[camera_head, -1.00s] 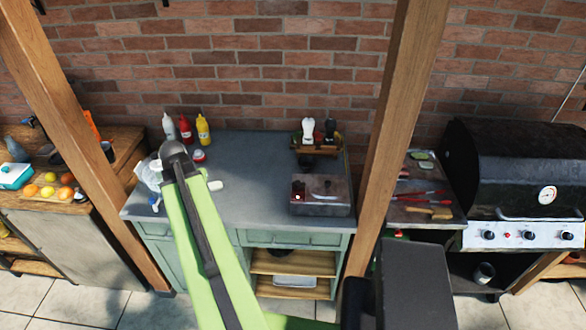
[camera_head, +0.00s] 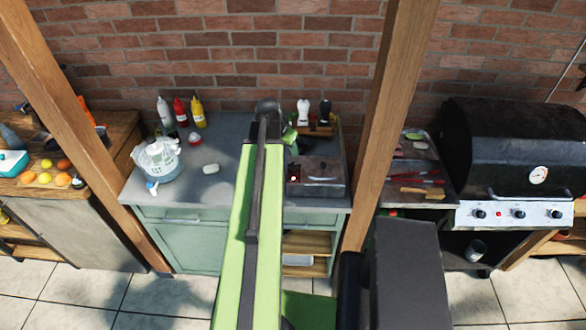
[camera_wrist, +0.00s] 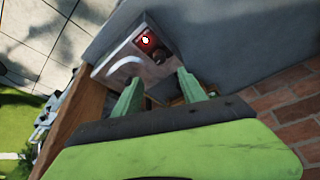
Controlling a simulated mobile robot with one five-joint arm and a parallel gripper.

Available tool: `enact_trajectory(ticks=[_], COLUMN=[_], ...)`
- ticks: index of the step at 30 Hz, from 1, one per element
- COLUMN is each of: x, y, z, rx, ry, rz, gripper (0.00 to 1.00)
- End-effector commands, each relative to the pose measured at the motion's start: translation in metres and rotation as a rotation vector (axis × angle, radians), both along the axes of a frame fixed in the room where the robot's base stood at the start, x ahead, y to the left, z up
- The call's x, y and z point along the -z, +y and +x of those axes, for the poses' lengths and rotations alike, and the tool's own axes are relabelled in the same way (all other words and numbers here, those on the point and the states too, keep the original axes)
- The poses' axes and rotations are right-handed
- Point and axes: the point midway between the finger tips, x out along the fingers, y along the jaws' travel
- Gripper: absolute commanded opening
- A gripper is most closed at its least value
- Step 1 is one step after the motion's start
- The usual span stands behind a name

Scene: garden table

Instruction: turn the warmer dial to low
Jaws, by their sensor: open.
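The warmer (camera_head: 322,172) is a grey metal box on the right of the counter, with a small red light at its left end. In the wrist view the warmer (camera_wrist: 122,70) shows a pale curved handle and a dark red panel (camera_wrist: 144,37) with a small white mark. A dark round shape beside the panel may be the dial (camera_wrist: 158,56); its setting cannot be read. My gripper (camera_wrist: 160,88) is open and empty, its two green fingers apart and pointing towards the warmer. In the head view my arm hides most of the gripper and part of the warmer's left side.
A wooden rack (camera_head: 318,130) with a white and a black bottle stands behind the warmer. A wooden post (camera_head: 378,130) rises to its right. The grill (camera_head: 512,150) is far right.

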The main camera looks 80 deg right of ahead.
Motion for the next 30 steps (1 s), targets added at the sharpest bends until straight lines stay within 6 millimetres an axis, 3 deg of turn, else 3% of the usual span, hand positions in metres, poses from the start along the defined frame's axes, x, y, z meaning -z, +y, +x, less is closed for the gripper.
enact_trajectory(ticks=[1,15,26,30], x=[0.023,0.114,0.118,0.118], y=[-0.006,-0.042,-0.046,-0.046], z=[-0.002,-0.015,-0.017,-0.017], rx=[0.001,0.000,0.000,0.000], ry=[0.000,0.000,0.000,0.000], rz=[0.000,0.000,0.000,0.000], gripper=[0.49,0.49,0.49,0.32])
